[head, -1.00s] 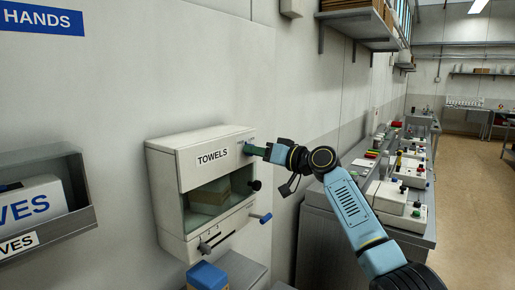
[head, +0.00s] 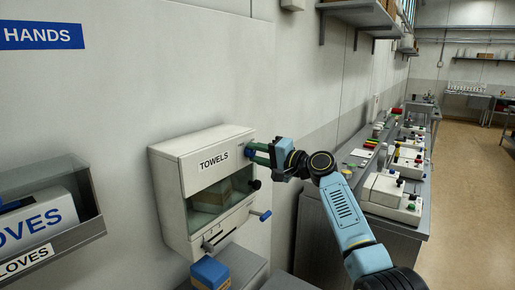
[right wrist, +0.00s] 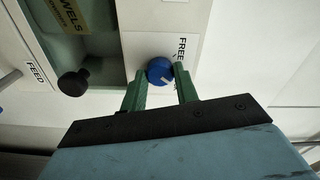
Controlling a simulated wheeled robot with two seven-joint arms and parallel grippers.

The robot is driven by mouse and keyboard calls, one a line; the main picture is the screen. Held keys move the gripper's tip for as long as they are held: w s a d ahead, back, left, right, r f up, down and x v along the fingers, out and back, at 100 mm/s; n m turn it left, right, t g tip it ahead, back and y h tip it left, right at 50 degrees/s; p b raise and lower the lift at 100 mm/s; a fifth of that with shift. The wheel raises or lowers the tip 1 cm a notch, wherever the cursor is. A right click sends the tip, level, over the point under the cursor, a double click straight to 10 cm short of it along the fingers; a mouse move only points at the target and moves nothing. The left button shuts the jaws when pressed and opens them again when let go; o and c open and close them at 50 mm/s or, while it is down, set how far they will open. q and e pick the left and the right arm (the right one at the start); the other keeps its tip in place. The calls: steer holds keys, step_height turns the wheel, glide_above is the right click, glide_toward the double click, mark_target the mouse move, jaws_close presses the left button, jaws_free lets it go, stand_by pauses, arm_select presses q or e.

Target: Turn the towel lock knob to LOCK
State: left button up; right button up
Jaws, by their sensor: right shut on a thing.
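The white TOWELS dispenser (head: 168,190) hangs on the wall left of centre in the head view. Its towel lock knob (right wrist: 159,71) is a small blue round knob with a white mark, on a pale side plate in the right wrist view. The word FREE is printed beside it; no LOCK word is readable. My right gripper (head: 253,151) reaches it from the right. In the wrist view its green fingers (right wrist: 160,78) lie on either side of the knob, shut on it. My left gripper is not in view.
A black knob (right wrist: 73,83) and a lever marked FEED (right wrist: 9,79) are near my fingers. A blue-handled lever (head: 261,215) sticks out below. A blue box (head: 210,271) stands under the dispenser. A glove holder (head: 75,233) is at left, a cluttered counter (head: 412,232) at right.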

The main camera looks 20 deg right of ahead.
steer(key=shift+r+m+p, duration=0.1)
steer(key=shift+m+p, duration=0.35)
steer(key=shift+m, duration=0.35)
steer(key=o, duration=1)
steer(key=shift+d, duration=0.1)
steer(key=b+v, duration=0.3)
steer(key=v, duration=1)
steer(key=shift+s, duration=0.1)
